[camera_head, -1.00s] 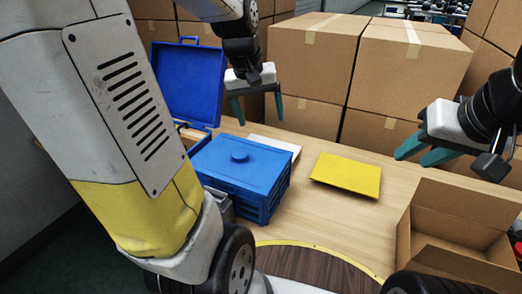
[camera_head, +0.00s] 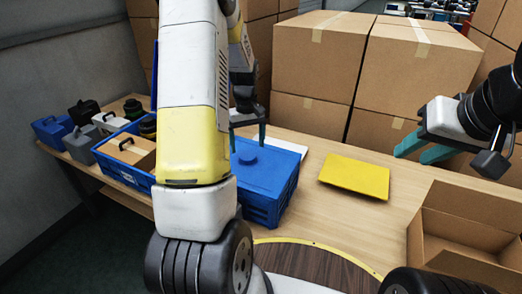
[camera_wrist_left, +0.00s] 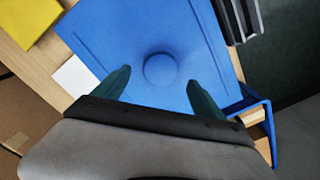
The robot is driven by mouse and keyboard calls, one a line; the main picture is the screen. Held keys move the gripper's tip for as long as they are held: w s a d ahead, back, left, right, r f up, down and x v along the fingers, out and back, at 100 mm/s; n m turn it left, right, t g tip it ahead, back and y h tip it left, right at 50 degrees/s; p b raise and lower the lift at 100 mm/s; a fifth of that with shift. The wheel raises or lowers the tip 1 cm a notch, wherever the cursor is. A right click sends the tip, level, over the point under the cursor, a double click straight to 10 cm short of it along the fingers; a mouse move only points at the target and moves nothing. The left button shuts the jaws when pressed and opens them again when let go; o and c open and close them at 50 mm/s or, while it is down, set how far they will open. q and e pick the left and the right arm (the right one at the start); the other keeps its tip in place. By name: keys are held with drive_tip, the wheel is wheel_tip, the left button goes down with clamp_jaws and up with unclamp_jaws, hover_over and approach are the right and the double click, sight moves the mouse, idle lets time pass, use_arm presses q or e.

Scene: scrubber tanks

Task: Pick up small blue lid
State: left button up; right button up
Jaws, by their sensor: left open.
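The small blue lid (camera_head: 268,160) has a round knob and lies flat on a blue slatted crate (camera_head: 262,210). The lid fills the middle of the left wrist view (camera_wrist_left: 150,38). My left gripper (camera_head: 247,138) is open above the lid. In the left wrist view its teal fingers (camera_wrist_left: 160,82) are on either side of the knob, and the gap is empty. I cannot tell how far above the lid the fingertips are. My left arm hides the lid's left part in the head view. My right gripper (camera_head: 424,148) is open and empty, off to the right.
A yellow panel (camera_head: 355,176) and a white flat piece (camera_head: 285,146) lie on the wooden table (camera_head: 320,222). An open cardboard box (camera_head: 470,228) stands at right, with large cartons (camera_head: 400,75) behind. A blue bin (camera_head: 115,170) and several small cases crowd the left.

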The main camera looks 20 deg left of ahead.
sight(248, 155)
use_arm(q)
wheel_tip(248, 155, down, 4)
drive_tip(key=shift+f, duration=0.25)
drive_tip(key=shift+c, duration=0.4)
drive_tip(key=c, duration=1.6)
drive_tip(key=shift+c, duration=0.2)
drive_tip(key=shift+r, duration=0.15)
